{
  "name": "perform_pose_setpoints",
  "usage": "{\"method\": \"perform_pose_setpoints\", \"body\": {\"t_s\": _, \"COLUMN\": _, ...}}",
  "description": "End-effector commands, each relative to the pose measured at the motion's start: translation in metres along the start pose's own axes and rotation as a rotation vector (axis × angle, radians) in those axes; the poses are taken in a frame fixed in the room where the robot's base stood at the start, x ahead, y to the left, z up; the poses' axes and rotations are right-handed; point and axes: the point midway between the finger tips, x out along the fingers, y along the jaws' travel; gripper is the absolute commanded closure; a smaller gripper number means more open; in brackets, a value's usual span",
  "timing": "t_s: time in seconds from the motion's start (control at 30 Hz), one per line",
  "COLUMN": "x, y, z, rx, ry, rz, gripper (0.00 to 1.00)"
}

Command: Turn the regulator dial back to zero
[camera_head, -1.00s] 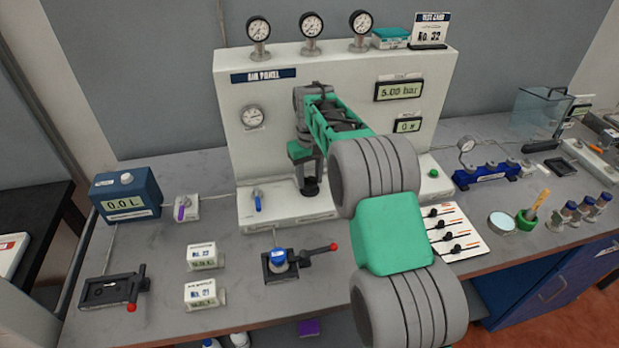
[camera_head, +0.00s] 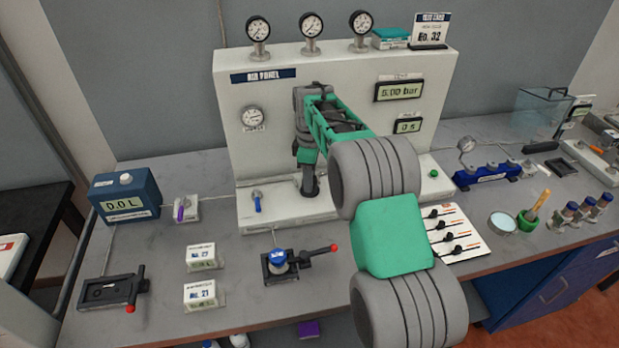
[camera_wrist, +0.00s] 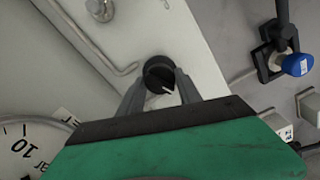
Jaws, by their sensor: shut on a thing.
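The regulator dial is a black round knob (camera_wrist: 159,75) with a white pointer line, seen in the wrist view. My gripper (camera_wrist: 160,84) is shut on it, with one grey finger on each side. In the head view my gripper (camera_head: 309,190) points down onto the panel's front ledge, and the dial is hidden there. The air panel (camera_head: 350,130) is a white upright board. Its upper display (camera_head: 399,90) shows a bar reading whose first digit is hard to read. A large gauge (camera_wrist: 28,145) shows in part in the wrist view.
A blue-handled valve (camera_head: 256,201) stands on the ledge left of my gripper. A blue-capped fitting with a red-tipped lever (camera_head: 300,257) sits on the table in front. A panel of black sliders (camera_head: 455,232) lies to the right. Pipes run beside the dial.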

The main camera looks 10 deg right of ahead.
Motion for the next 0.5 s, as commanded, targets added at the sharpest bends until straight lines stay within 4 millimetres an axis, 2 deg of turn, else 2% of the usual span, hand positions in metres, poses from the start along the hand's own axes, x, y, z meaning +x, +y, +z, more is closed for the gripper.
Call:
{"method": "perform_pose_setpoints", "body": {"t_s": 0.2, "x": -0.0014, "y": 0.0007, "z": -0.0006, "rx": -0.181, "ry": 0.001, "rz": 0.003, "gripper": 1.0}}
{"method": "perform_pose_setpoints", "body": {"t_s": 0.5, "x": -0.0015, "y": 0.0007, "z": -0.0007, "rx": -0.347, "ry": 0.001, "rz": 0.004, "gripper": 1.0}}
